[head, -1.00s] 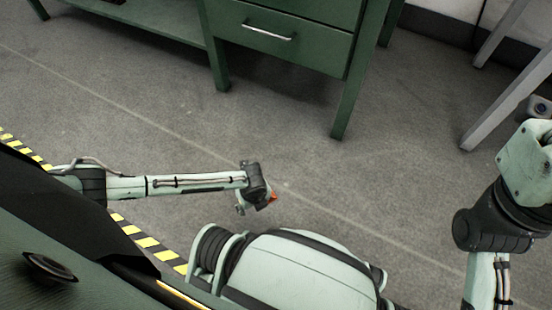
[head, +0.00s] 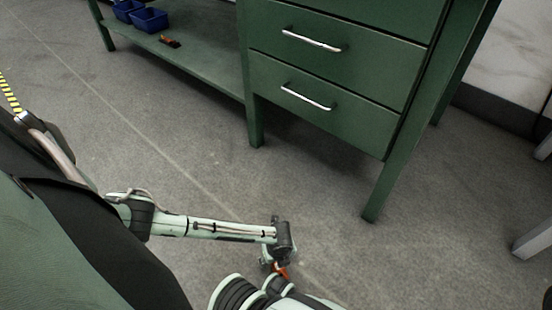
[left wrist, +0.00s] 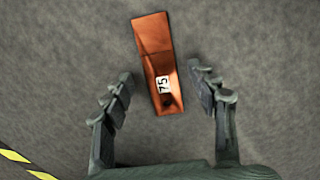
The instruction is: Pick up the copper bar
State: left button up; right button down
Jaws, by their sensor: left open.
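The copper bar (left wrist: 153,45) is a flat orange-brown piece with a white label reading 75, seen against the grey floor in the left wrist view. Its labelled end reaches between the fingers of my left gripper (left wrist: 160,76), which is open, with a gap on each side. In the head view my left gripper (head: 272,263) is low over the floor, with a small orange part of the copper bar (head: 281,271) showing beside it; the rest is hidden. My right gripper is not in view.
A green bench with drawers (head: 325,115) stands ahead, its front leg (head: 397,185) on the floor. Its low shelf (head: 200,65) holds blue bins (head: 150,19) and a small orange-and-dark item (head: 170,41). A yellow-black floor stripe (left wrist: 14,156) runs at lower left. Open floor lies between.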

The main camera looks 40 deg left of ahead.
pick_arm(q)
jog(key=shift+f, duration=0.15)
grip_shut()
jog(key=shift+w, duration=0.1)
dwell(0.3)
